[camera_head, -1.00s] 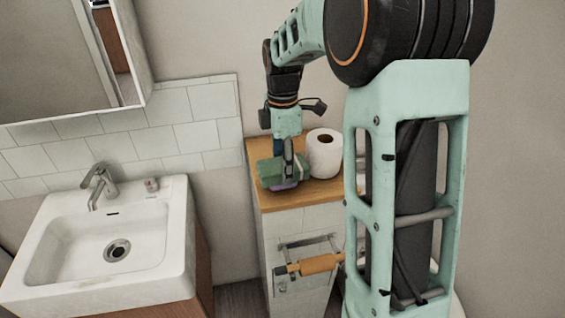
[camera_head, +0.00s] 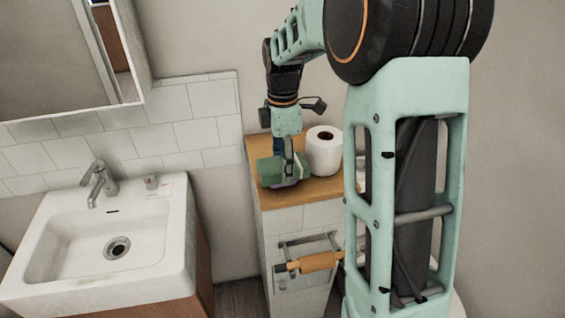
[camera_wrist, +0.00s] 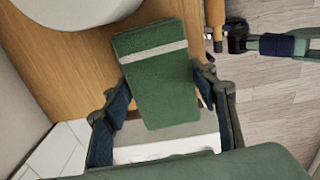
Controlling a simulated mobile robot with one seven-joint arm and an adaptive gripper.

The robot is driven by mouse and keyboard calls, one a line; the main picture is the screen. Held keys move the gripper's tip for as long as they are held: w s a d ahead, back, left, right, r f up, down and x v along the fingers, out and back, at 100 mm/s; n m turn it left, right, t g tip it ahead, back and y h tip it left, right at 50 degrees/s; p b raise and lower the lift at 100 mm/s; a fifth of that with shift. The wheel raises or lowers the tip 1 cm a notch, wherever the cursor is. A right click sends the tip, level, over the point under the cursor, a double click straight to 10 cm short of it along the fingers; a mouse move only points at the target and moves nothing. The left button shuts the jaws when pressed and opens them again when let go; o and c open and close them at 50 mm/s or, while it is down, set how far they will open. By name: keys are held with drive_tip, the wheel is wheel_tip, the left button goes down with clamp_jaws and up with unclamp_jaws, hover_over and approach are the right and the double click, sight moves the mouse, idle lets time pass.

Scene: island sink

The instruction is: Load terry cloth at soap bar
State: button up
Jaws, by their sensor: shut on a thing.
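A green folded terry cloth (camera_wrist: 160,85) with a white stripe lies between the fingers of my gripper (camera_wrist: 158,98) in the wrist view. My gripper is shut on it. In the head view the cloth (camera_head: 268,172) is at the left end of the wooden cabinet top, low over or touching it; I cannot tell which. My gripper (camera_head: 288,180) points down there.
A white toilet roll (camera_head: 324,152) stands on the cabinet top (camera_head: 318,190), right beside my gripper. A roll holder (camera_head: 318,263) sticks out from the cabinet front. The white sink (camera_head: 95,245) with its faucet (camera_head: 100,183) is at left, across a gap.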

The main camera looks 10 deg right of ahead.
drive_tip(key=shift+f, duration=0.45)
idle(1.2)
drive_tip(key=shift+r, duration=0.1)
wheel_tip(320, 180, up, 7)
drive_tip(key=p, duration=0.5)
drive_tip(key=shift+p, duration=0.35)
drive_tip(key=shift+s, duration=0.1)
idle(0.6)
